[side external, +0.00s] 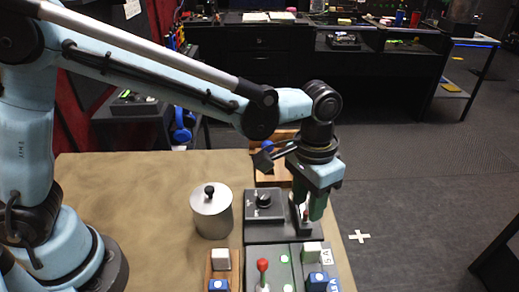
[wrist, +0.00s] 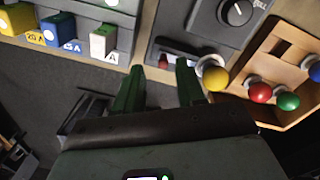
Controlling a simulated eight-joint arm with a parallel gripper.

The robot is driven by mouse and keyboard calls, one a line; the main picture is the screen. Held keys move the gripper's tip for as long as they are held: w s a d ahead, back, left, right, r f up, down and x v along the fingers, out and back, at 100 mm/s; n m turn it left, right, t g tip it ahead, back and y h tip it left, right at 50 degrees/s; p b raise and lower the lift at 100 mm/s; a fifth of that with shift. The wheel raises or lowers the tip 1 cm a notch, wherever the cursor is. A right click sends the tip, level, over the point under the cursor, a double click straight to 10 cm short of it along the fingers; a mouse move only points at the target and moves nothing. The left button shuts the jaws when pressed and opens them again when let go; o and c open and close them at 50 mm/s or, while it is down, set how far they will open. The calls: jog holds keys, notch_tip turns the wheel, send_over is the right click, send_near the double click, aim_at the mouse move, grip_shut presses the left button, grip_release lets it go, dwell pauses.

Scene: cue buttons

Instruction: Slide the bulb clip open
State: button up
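A dark slot in a grey panel (wrist: 190,18) holds a small red piece (wrist: 163,61), probably the clip's slider; I cannot tell its exact shape. A yellow bulb (wrist: 214,77) with a pale collar sits at the panel's edge, just right of my right finger in the wrist view. My gripper (wrist: 158,68) has its green fingers apart, with the red piece showing in the gap between the tips; contact cannot be told. In the side view my gripper (side external: 308,212) points down at the panel's right end and hides much of the clip.
A wooden rack (wrist: 275,68) holds red (wrist: 260,92), green (wrist: 288,101) and blue (wrist: 315,71) bulbs. The panel has a black knob (side external: 264,200). A metal canister (side external: 211,212) stands left of it. A red-topped lever (side external: 262,265) and coloured blocks (side external: 318,281) stand in front.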

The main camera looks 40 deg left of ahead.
aim_at(305, 212)
notch_tip(305, 212, up, 10)
jog(key=shift+a+f, duration=0.2)
jog(key=shift+a, duration=0.05)
jog(key=shift+a, duration=0.1)
jog(key=s+a+f+n+t, duration=0.1)
jog(key=s+a+f+t, duration=0.1)
jog(key=a, duration=0.9)
jog(key=s+a+f+n+t, duration=0.2)
jog(key=s+a+t, duration=0.3)
jog(key=a, duration=0.6)
jog(key=shift+s+n+y, duration=0.2)
jog(key=shift+n+y, duration=0.1)
